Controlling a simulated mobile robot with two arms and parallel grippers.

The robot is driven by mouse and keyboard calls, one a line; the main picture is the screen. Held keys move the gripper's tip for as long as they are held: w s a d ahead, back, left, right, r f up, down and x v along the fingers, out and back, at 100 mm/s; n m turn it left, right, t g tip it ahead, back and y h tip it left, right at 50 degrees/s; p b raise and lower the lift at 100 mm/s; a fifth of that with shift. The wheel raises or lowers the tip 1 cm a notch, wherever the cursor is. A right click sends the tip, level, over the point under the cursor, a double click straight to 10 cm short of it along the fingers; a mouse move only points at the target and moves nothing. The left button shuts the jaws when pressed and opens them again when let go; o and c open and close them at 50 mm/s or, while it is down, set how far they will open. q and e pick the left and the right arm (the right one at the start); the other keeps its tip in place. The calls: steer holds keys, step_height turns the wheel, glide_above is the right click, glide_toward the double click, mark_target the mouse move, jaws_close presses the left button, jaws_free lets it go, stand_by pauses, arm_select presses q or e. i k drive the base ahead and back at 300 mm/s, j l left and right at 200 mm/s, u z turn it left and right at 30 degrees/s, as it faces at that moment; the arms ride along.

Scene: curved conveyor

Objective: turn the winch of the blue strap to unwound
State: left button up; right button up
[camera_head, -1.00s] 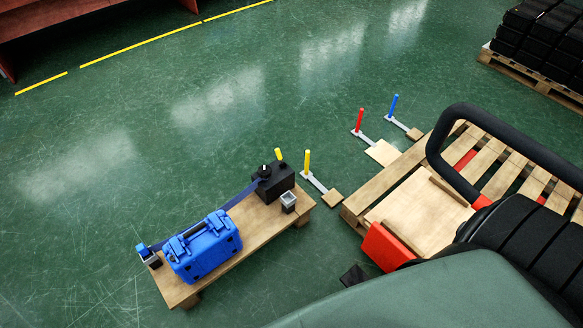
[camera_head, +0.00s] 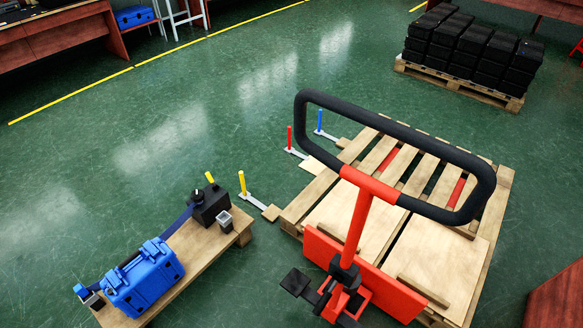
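A blue strap (camera_head: 179,222) shows as a dark blue band behind the blue case (camera_head: 144,277) on a low wooden bench (camera_head: 193,252). It runs toward a black box (camera_head: 211,205) with a round black knob (camera_head: 198,195) and a yellow handle (camera_head: 210,177). At the bench's near left end is a small blue piece (camera_head: 80,290) by a dark-topped block. I cannot tell which part is the winch, or how far the strap is wound. A blue upright handle (camera_head: 320,121) on a light bar stands on the floor by the pallet. Neither gripper is in view.
A red pallet jack (camera_head: 358,225) with a black loop handle stands at a wooden pallet (camera_head: 500,205) on the right. Red (camera_head: 290,138) and yellow (camera_head: 242,183) handles stand near the pallet. Black stacked goods (camera_head: 470,50) are behind. Green floor at left is clear.

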mark_target(197, 196)
steer(key=j+z, duration=0.25)
steer(key=j, duration=0.2)
steer(key=j+z, duration=0.25)
steer(key=j, duration=0.15)
steer(key=k+j+z, duration=0.25)
steer(key=j, duration=0.15)
steer(key=j+z, duration=0.25)
steer(key=j, duration=0.2)
steer(key=k+j+z, duration=0.25)
steer(key=k+j, duration=0.15)
steer(key=j, duration=0.25)
steer(key=k+j, duration=0.2)
steer(key=j, duration=0.2)
steer(key=k+j, duration=0.15)
steer(key=j, duration=0.2)
steer(key=k+j, duration=0.2)
steer(key=j, duration=0.2)
steer(key=k+j, duration=0.15)
steer(key=j, duration=0.25)
steer(key=k+j, duration=0.2)
steer(key=j, duration=0.2)
steer(key=k+j, duration=0.15)
steer(key=j, duration=0.25)
steer(key=k+j, duration=0.2)
steer(key=j, duration=0.15)
